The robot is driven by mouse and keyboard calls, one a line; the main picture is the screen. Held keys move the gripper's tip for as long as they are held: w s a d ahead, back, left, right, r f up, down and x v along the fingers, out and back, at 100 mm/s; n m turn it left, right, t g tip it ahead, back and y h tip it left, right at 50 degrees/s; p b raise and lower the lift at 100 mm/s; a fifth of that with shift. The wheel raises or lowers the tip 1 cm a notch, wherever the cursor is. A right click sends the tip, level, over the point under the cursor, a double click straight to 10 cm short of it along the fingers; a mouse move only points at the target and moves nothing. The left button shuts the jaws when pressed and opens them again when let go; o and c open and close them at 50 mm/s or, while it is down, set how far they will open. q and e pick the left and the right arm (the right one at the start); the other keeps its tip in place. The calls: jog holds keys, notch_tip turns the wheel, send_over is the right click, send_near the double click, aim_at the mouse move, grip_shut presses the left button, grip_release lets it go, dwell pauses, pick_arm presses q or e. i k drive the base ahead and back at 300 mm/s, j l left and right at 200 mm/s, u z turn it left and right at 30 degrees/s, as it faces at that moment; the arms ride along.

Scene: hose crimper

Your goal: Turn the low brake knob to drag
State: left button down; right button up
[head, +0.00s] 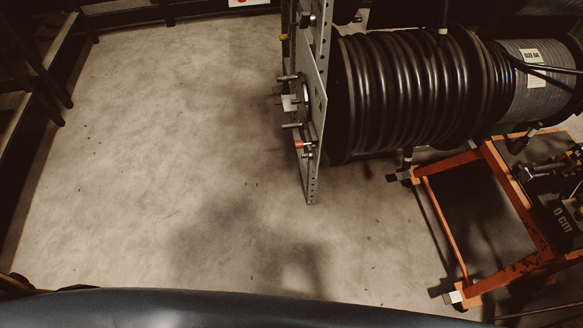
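A grey upright perforated post with a plate (318,95) stands at the near end of a hose reel (405,95) in the head view. Several small knobs or pins stick out from the plate's left side. The lowest group has a red-tipped knob (300,145). Another pin (291,125) is just above it, and one more (288,78) is higher up. The knobs are small and seen from above, so I cannot tell which is the low brake knob or its setting. Neither of my grippers is in view.
Black ribbed hose fills the reel, with a grey section and a "SIZE 04" label (531,56) at right. An orange cart frame (518,190) stands at lower right. The concrete floor (160,150) left of the post is clear. Dark frame legs (45,75) line the left edge.

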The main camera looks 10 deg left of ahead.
aim_at(309, 154)
jog(key=k+j, duration=0.1)
jog(key=k, duration=0.15)
jog(key=j+z, duration=0.15)
jog(key=z, duration=0.9)
jog(key=i+j+z, duration=0.15)
jog(key=j+z, duration=0.35)
jog(key=j, duration=0.4)
jog(key=j+z, duration=0.45)
jog(key=j, duration=0.4)
jog(key=k+j+z, duration=0.2)
jog(key=j+z, duration=0.3)
jog(key=j, duration=0.35)
